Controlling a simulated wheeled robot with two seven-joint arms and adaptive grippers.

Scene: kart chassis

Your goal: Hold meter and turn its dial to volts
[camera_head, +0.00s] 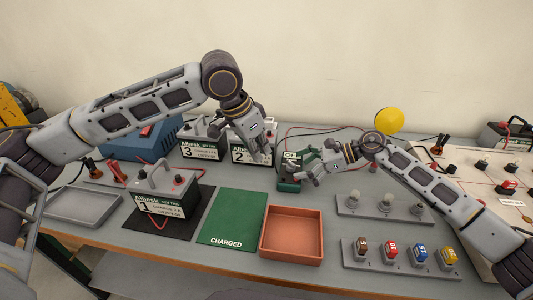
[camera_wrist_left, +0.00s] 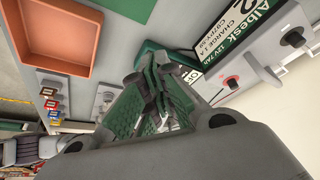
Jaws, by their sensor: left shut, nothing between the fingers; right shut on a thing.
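The green meter (camera_head: 289,186) stands on the table behind the orange tray, with a small display reading "OF" at its top. My right gripper (camera_head: 299,172) reaches in from the right and is shut on the meter, covering much of its front. My left gripper (camera_head: 264,157) points down just left of the meter, in front of battery 2, shut and empty. In the left wrist view its fingers (camera_wrist_left: 160,115) come together in front of the meter (camera_wrist_left: 160,58), whose display partly shows. The dial is hidden, so its setting cannot be told.
Batteries 3 (camera_head: 203,150) and 2 (camera_head: 240,155) stand behind; another battery (camera_head: 163,195) sits on a black mat. A green "CHARGED" mat (camera_head: 232,220) and an orange tray (camera_head: 291,257) lie in front. Switch panels (camera_head: 385,208) and a terminal board (camera_head: 475,170) are right. Red leads run behind.

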